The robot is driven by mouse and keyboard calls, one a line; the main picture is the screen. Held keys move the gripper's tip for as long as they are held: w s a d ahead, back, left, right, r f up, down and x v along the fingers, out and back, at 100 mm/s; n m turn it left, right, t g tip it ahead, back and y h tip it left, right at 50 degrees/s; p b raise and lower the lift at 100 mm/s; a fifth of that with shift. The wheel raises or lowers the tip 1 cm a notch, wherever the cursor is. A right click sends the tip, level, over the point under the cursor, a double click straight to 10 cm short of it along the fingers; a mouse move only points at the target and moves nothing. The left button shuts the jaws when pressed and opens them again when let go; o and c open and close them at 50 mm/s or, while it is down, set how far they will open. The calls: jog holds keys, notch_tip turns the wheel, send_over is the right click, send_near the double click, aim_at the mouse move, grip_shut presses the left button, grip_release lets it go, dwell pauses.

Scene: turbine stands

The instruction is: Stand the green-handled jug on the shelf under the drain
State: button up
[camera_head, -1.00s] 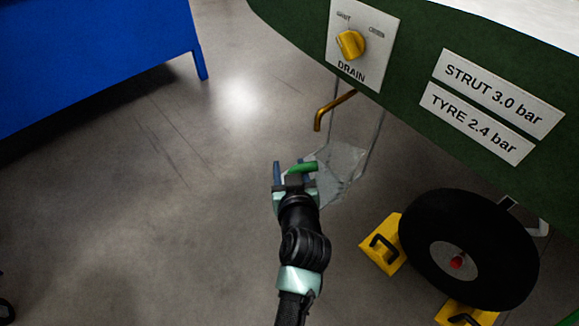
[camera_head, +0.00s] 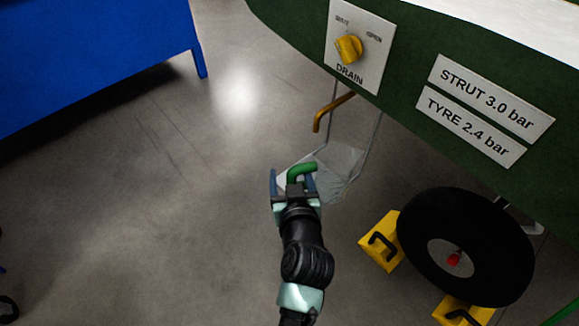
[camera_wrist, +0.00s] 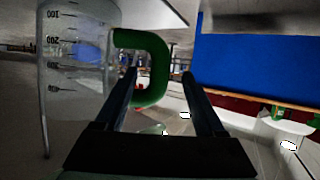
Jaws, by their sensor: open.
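The jug (camera_wrist: 75,80) is clear with dark graduation marks and stands upright on the left of the wrist view. Its green handle (camera_wrist: 152,68) is a thick loop that reaches across the left finger into the gap between the fingers. My gripper (camera_wrist: 160,78) is open, with no grip on the handle. In the head view the green handle (camera_head: 302,170) shows at the tips of my gripper (camera_head: 292,182). The clear jug body is hard to pick out there. The pale shelf (camera_head: 345,160) hangs on thin rods below the brass drain spout (camera_head: 330,108).
A yellow drain knob (camera_head: 349,47) sits on a white plate on the green hull (camera_head: 415,60). A black wheel (camera_head: 470,240) with yellow chocks (camera_head: 381,240) stands at the right. A blue bench (camera_head: 90,60) is at upper left. The floor between is clear.

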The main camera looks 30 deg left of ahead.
jog(key=shift+p+v, duration=0.65)
jog(key=shift+v, duration=1.35)
